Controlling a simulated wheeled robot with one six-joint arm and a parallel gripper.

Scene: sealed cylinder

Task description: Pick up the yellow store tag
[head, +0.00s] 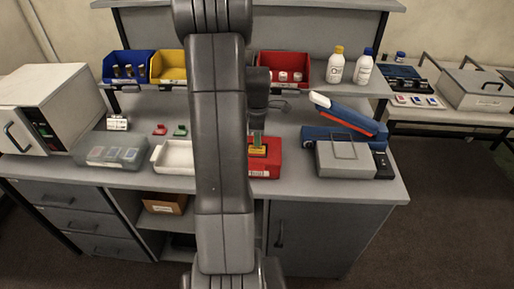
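A small yellow tag (258,151) shows at the top of a red box (265,171) on the grey workbench, just right of my arm. I take it to be the yellow store tag. My gripper (257,140) points down right above the tag, its tip overlapping the tag's far edge in the picture. Whether it touches the tag, and whether its fingers are open or shut, is too small to tell. My arm hides the left side of the red box.
A white tray (177,157) stands left of my arm. A grey box (345,160) and a blue device with a raised lid (343,114) stand close on the right. Blue (126,66), yellow (168,67) and red bins (283,70) line the shelf behind.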

